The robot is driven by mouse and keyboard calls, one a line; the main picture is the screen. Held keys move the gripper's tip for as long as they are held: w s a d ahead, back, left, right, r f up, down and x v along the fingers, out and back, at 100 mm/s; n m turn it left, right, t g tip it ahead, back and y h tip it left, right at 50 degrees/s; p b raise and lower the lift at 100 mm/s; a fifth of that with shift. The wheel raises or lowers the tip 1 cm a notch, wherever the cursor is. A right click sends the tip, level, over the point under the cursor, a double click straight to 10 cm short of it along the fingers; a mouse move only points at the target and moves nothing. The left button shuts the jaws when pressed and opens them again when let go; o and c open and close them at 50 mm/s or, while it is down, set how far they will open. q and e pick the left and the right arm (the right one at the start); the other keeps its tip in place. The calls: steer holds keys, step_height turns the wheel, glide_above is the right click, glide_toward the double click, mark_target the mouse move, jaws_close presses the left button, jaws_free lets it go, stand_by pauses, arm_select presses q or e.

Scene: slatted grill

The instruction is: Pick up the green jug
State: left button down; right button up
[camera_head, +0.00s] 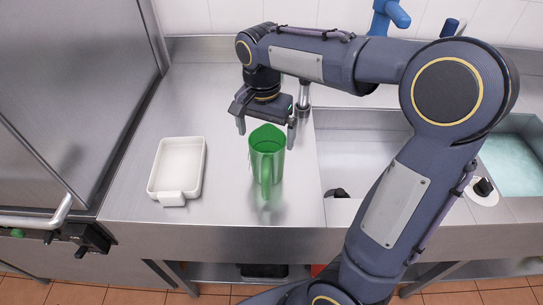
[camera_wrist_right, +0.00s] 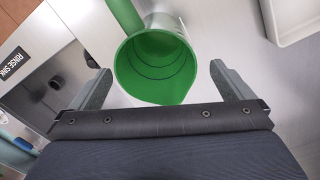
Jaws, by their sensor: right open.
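The green jug (camera_head: 267,158) stands upright on the steel counter, left of the sink, with its handle toward the front. My right gripper (camera_head: 266,134) is open above and just behind the jug's rim, its fingers on either side of it in the head view. In the right wrist view, the open mouth of the jug (camera_wrist_right: 155,66) lies between and beyond the two spread fingertips of my right gripper (camera_wrist_right: 160,78), touching neither. The jug looks empty inside, and its handle points away at the upper left. My left gripper is not in view.
A white tray (camera_head: 178,168) lies on the counter left of the jug. A sink basin (camera_head: 362,150) is at the right, with a second basin of bluish water (camera_head: 512,160) farther right. A steel appliance (camera_head: 70,90) stands at the left. The counter between tray and jug is clear.

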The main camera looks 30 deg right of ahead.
steer(key=f, duration=0.7)
steer(key=shift+s, duration=0.35)
steer(key=shift+c, duration=0.4)
steer(key=c, duration=1)
